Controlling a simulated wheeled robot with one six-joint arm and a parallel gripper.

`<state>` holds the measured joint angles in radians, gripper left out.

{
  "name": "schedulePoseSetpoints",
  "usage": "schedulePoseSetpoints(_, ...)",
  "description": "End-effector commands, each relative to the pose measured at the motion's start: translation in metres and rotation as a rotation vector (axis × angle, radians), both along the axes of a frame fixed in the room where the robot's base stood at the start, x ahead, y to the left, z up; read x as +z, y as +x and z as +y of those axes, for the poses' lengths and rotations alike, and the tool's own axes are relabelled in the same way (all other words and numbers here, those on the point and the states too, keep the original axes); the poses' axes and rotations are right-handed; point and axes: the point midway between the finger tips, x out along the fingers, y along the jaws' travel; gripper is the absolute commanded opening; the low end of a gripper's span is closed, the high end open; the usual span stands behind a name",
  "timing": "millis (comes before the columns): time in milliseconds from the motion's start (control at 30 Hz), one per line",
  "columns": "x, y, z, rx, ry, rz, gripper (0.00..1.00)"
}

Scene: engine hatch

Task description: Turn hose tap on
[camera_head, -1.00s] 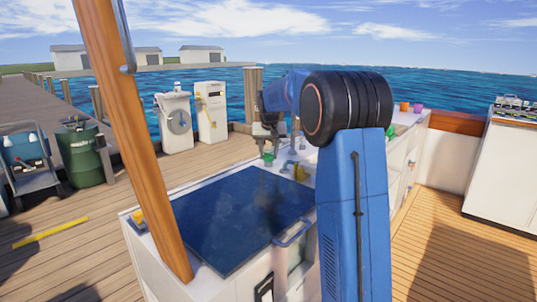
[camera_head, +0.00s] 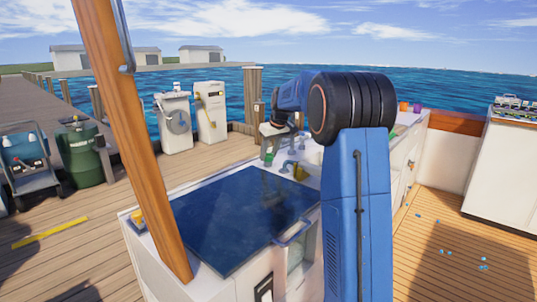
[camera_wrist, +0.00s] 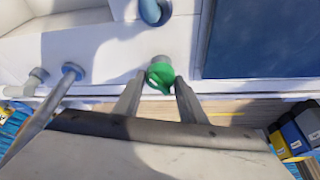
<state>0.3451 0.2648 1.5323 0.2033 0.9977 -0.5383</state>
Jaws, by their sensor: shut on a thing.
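The green hose tap (camera_wrist: 160,74) sits at the edge of the white counter in the wrist view. My gripper (camera_wrist: 160,88) is shut on it, one grey finger on each side. The tap's lower part is hidden between the fingers. In the head view, my gripper (camera_head: 272,131) is down at the far side of the counter, beyond the dark blue panel. Small green parts show below it, but the grip itself is too small to make out there.
The dark blue panel (camera_head: 235,220) covers the near counter top. A wooden post (camera_head: 130,130) rises at its left. Metal faucets (camera_head: 290,166) stand close to my gripper. Small blue flecks (camera_head: 441,251) lie on the otherwise clear deck at right.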

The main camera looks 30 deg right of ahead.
Motion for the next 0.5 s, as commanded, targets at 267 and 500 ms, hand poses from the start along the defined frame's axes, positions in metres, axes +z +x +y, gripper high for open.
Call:
schedulePoseSetpoints(267,0.0,0.0009,-0.0032,0.258,0.001,0.0,0.15)
schedulePoseSetpoints(500,0.0001,0.0022,-0.0044,0.487,0.0,-0.001,0.15)
